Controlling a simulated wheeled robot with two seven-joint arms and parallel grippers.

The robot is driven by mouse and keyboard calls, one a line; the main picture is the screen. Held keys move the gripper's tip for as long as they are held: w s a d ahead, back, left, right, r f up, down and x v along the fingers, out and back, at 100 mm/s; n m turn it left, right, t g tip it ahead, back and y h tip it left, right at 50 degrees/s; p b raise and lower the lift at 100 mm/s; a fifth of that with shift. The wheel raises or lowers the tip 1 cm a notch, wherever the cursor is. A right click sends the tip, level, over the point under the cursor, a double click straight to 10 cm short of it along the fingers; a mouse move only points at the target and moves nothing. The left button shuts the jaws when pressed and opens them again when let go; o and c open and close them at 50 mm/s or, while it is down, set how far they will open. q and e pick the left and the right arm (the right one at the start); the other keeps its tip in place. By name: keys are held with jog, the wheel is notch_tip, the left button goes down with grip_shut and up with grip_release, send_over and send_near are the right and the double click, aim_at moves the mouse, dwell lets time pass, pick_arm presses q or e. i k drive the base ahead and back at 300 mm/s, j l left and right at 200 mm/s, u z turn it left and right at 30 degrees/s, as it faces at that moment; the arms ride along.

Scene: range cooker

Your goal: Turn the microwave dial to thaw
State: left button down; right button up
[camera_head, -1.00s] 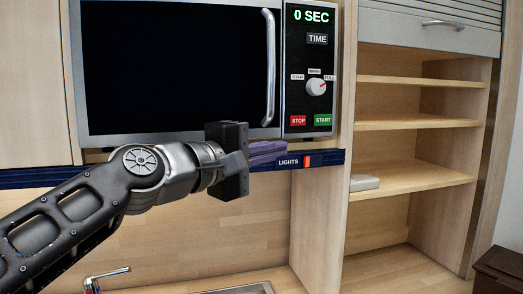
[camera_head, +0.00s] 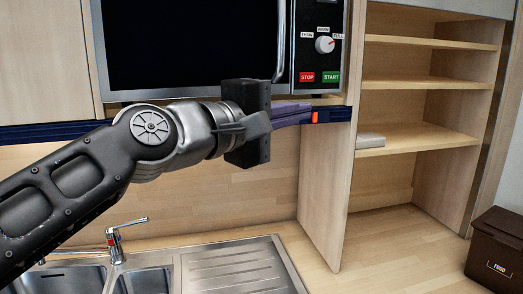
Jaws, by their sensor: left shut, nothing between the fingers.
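The microwave (camera_head: 185,45) stands on a shelf at the top, its dark door closed with a vertical handle at the right. Its white dial (camera_head: 324,45) is on the black panel (camera_head: 303,50) right of the handle, with its red pointer toward the upper right, near the label FULL. STOP and START buttons sit below it. My left gripper (camera_head: 305,113), with purple fingers, is shut and empty. In the picture it is below the panel, in front of the blue shelf edge, and apart from the dial. My right gripper does not show.
A steel sink (camera_head: 225,268) with a tap (camera_head: 115,240) is below. Open shelves (camera_head: 420,85) are at the right, one holding a small pale object (camera_head: 370,140). A brown food bin (camera_head: 497,248) stands at the lower right. The LIGHTS switch (camera_head: 315,117) is beside my fingers.

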aim_at(324, 45)
jog(key=k, duration=0.85)
